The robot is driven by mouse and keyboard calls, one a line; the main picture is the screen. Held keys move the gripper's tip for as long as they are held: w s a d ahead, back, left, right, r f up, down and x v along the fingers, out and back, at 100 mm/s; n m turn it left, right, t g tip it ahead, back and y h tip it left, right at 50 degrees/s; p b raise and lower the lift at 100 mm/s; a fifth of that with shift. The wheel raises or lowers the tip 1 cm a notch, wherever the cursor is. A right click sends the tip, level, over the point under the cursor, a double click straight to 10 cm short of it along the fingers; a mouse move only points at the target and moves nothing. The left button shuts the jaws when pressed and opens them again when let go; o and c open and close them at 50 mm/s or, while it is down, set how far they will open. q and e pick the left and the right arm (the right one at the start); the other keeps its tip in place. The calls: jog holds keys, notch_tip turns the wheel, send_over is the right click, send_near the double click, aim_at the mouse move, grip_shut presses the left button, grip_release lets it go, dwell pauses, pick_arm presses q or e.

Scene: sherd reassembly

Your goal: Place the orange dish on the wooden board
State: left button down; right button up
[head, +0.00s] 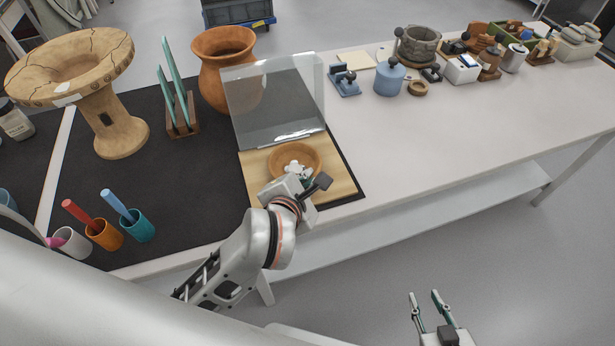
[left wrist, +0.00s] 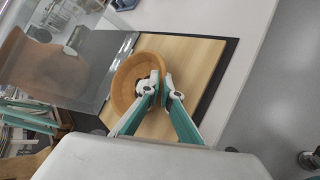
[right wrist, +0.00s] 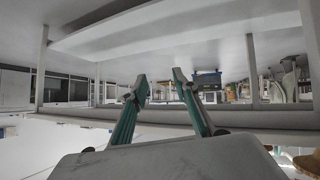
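The orange dish (head: 295,155) is a round bowl over the wooden board (head: 341,183), close to its surface. I cannot tell if it touches the board. My left gripper (head: 298,170) reaches it from the front. In the left wrist view, the dish (left wrist: 124,83) has one fingertip inside and the other outside its near rim. The fingers of my left gripper (left wrist: 161,83) are close together on that rim. The wooden board (left wrist: 195,58) extends beyond the dish. My right gripper (head: 427,300) is open and empty, away from the table; its spread fingers show in the right wrist view (right wrist: 160,82).
A transparent panel (head: 270,100) stands behind the dish. A terracotta jar (head: 222,65), a rack with teal plates (head: 181,115) and a wide stone pedestal (head: 115,120) stand left and behind. Cups with tools (head: 104,235) are at front left.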

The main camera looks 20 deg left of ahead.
pick_arm(q)
jog(key=shift+f, duration=0.15)
jog(key=c, duration=2.3)
grip_release()
jog(key=shift+c, duration=0.2)
jog(key=shift+o, duration=0.3)
pick_arm(e)
jog(key=shift+s+f, duration=0.2)
jog(key=shift+f, duration=0.1)
jog(key=shift+s, duration=0.1)
